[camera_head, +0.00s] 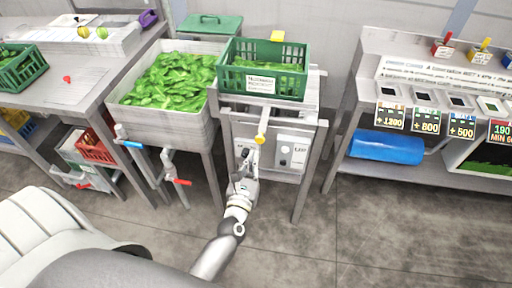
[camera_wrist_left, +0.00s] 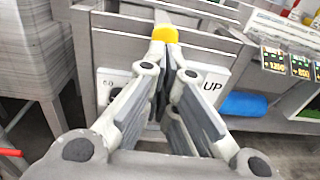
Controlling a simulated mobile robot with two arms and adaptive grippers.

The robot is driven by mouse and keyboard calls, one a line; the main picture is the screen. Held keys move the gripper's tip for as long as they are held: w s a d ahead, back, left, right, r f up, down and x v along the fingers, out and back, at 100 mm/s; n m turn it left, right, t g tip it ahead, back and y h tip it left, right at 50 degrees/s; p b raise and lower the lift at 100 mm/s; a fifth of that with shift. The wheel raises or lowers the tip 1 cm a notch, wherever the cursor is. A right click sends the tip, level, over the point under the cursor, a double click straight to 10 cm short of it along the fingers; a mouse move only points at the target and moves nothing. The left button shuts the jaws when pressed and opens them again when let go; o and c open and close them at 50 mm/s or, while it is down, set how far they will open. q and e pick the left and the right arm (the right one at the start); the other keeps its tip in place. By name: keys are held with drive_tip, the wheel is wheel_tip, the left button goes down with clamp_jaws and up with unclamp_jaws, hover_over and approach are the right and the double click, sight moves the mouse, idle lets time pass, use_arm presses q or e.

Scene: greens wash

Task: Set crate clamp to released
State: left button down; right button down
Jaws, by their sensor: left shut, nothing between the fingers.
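A green crate (camera_head: 264,70) with a white label sits on the grey metal stand (camera_head: 307,130) in the head view, with some greens in it. Below the crate, a grey lever with a yellow tip (camera_head: 261,139) sticks out from the stand's front; I take it for the crate clamp. The yellow tip also shows in the left wrist view (camera_wrist_left: 165,34). My left gripper (camera_head: 246,165) is shut and empty just below the yellow tip. In the wrist view its fingers (camera_wrist_left: 170,85) stand close together; whether they touch the lever is unclear. My right gripper is not in view.
White panels (camera_head: 291,151) with a knob and "UP" lettering are on the stand's front. A sink full of greens (camera_head: 168,79) stands to the left, with blue and red tap handles. A shelf with a blue roll (camera_head: 386,147) stands to the right. The floor in front is clear.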

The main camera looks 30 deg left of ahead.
sight(258, 142)
use_arm(q)
drive_tip(key=p+x, duration=0.1)
drive_tip(key=x, duration=0.3)
drive_tip(key=shift+w+a, duration=0.15)
drive_tip(key=shift+w, duration=0.15)
drive_tip(key=shift+w+a+f+b, duration=0.1)
drive_tip(key=shift+w+b, duration=0.2)
drive_tip(key=shift+b, duration=0.05)
drive_tip(key=b+x, duration=0.2)
drive_tip(key=x, duration=0.2)
drive_tip(key=shift+w+a, duration=0.15)
drive_tip(key=shift+w, duration=0.2)
drive_tip(key=shift+r, duration=0.25)
